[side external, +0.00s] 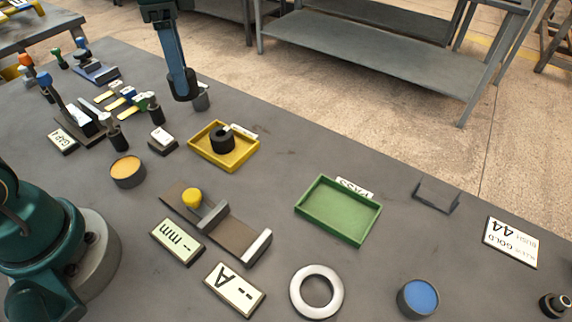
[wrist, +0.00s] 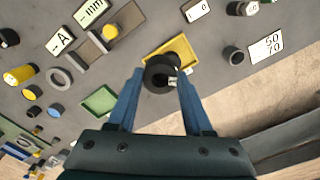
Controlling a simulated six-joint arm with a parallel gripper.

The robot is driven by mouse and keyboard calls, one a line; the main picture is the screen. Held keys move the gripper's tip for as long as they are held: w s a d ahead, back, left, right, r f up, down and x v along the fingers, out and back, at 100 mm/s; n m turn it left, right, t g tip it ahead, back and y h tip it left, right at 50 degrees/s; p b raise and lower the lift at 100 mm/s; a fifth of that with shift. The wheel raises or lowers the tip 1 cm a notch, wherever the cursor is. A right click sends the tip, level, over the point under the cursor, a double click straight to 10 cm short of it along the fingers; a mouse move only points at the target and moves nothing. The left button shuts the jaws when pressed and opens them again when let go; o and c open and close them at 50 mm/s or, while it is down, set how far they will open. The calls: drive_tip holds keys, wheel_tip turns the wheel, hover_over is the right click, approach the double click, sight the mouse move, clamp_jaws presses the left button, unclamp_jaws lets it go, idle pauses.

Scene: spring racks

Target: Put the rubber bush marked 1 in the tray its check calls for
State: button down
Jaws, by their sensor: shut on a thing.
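My gripper (side external: 185,92) is raised over the table, behind the yellow tray (side external: 193,149). In the wrist view its two blue fingers (wrist: 158,80) are closed on a black ring-shaped rubber bush (wrist: 151,77). I cannot read a 1 on it. Another black ring (side external: 222,139) sits in the yellow tray, whose small label is unreadable. In the wrist view the held bush covers part of that tray (wrist: 187,50). The green tray (side external: 340,208), labelled PASS, is empty; it also shows in the wrist view (wrist: 99,101).
A gauge with a yellow knob (side external: 191,197) stands in front of the trays, beside cards marked mm (side external: 178,242) and A (side external: 234,289). Tools crowd the left.

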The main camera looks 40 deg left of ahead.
drive_tip(key=a+n, duration=0.1)
drive_tip(key=n, duration=0.1)
drive_tip(key=s+n, duration=0.1)
drive_tip(key=shift+a+n, duration=0.35)
drive_tip(key=shift+n, duration=0.05)
drive_tip(key=s+d+f+m, duration=0.1)
drive_tip(key=d+f+m, duration=0.1)
drive_tip(key=d+m, duration=0.8)
drive_tip(key=s+d+f+m, duration=0.1)
drive_tip(key=d+f+m, duration=0.1)
drive_tip(key=d+m, duration=0.8)
drive_tip(key=shift+d+f, duration=0.35)
drive_tip(key=shift+d, duration=0.5)
